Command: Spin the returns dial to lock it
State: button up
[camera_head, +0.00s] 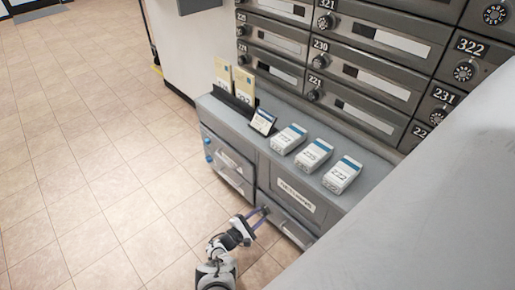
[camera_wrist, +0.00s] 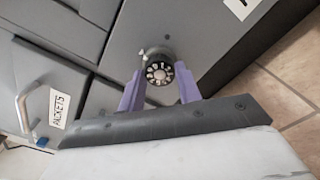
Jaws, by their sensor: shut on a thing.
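The returns dial (camera_wrist: 160,72) is a round dark knob with a ring of pale number marks and a lighter centre, on a grey cabinet front. My gripper (camera_wrist: 159,88) has its two purple fingers on either side of the dial, shut on it. In the head view my gripper (camera_head: 259,216) reaches the lower front of the grey cabinet, below a white label (camera_head: 296,195) that seems to read RETURNS. The dial cannot be made out in the head view. The position its marks are set to is too small to read.
A handle (camera_wrist: 28,102) and a PACKETS label (camera_wrist: 60,108) are at the left in the wrist view. Three white boxes (camera_head: 314,155) stand on the counter (camera_head: 240,118) below the numbered mailboxes (camera_head: 350,75). Tiled floor (camera_head: 100,150) is clear at the left.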

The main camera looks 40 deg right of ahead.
jog(key=o, duration=1)
jog(key=s+a+p, duration=0.1)
jog(key=a+p, duration=0.2)
jog(key=a, duration=1.1)
jog(key=shift+d, duration=0.1)
